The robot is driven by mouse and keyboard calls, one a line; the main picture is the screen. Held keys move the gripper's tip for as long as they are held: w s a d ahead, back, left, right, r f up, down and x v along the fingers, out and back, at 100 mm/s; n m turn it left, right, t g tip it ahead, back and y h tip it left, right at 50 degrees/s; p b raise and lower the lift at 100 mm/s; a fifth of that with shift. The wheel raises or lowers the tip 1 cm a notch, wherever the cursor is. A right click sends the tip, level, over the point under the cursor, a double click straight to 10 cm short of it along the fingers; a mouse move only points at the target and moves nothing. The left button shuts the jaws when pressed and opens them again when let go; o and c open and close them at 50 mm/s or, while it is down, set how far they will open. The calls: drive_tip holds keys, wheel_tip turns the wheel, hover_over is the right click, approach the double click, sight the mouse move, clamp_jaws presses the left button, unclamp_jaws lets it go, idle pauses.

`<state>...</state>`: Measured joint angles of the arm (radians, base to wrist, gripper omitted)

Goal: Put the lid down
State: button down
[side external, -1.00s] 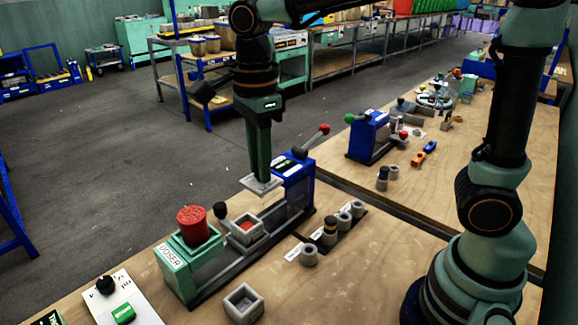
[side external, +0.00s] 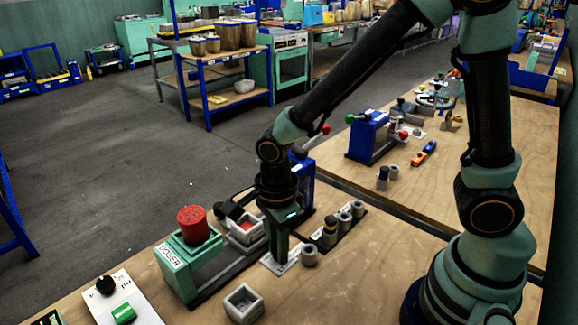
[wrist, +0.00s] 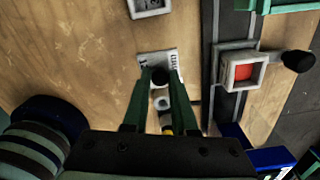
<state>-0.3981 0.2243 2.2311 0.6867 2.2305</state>
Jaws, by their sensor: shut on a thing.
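My gripper (side external: 278,256) points down, low over the near bench, right of the rail. It is shut on the lid, whose dark round knob (wrist: 160,76) shows between the fingertips in the wrist view. A pale plate with dark lettering (wrist: 146,62) lies under the fingertips. I cannot clearly tell the lid's own plate from it or whether they touch. The grey square mould (side external: 240,236) stands uncovered on the rail to the left, with red material (wrist: 243,72) inside.
A green doser (side external: 178,268) with a red top stands left. A blue press (side external: 304,178) stands behind. A grey ring (side external: 310,257) and a row of small cylinders (side external: 344,220) stand close right of my gripper. An open grey box (side external: 243,303) stands in front.

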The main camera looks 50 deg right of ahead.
sight(279, 266)
drive_tip(key=shift+f, duration=2.7)
drive_tip(key=shift+f, duration=0.1)
drive_tip(key=c, duration=0.7)
unclamp_jaws()
